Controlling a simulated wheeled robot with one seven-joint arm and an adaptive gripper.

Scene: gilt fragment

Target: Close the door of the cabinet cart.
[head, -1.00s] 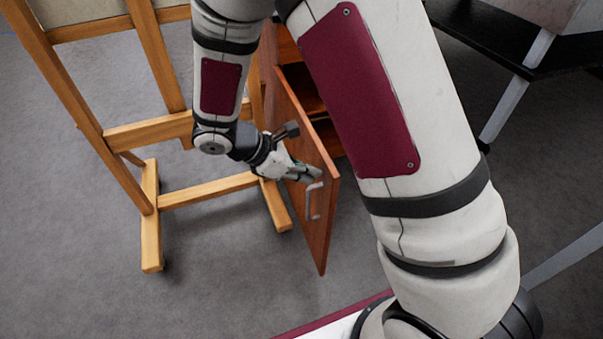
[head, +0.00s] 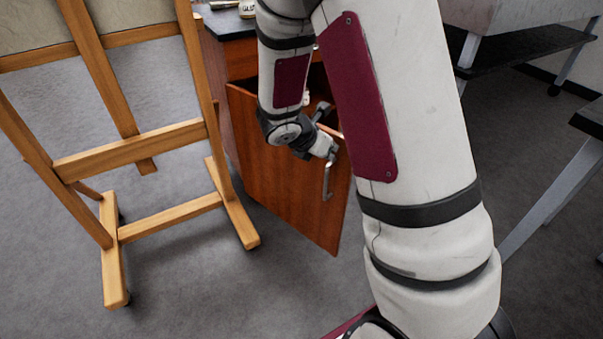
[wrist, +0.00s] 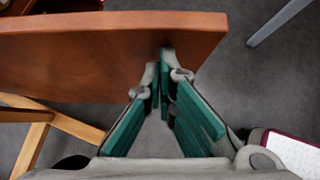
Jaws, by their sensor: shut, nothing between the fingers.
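The cabinet cart's door (head: 285,190) is a reddish-brown wooden panel, standing open, with a metal handle (head: 327,180) near its free edge. The cart's dark top (head: 228,24) and part of its body show behind my arm. My gripper (head: 332,152) is at the upper part of the door near the handle, partly hidden by my wrist. In the wrist view the green-padded fingers of my gripper (wrist: 160,88) are together and empty, their tips against or very close to the door (wrist: 110,55). I cannot tell whether they touch it.
A wooden easel (head: 130,145) stands on the left, with one foot (head: 233,215) close to the door. A table with pale legs (head: 560,180) is on the right. Grey floor (head: 200,290) is clear in front of the door.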

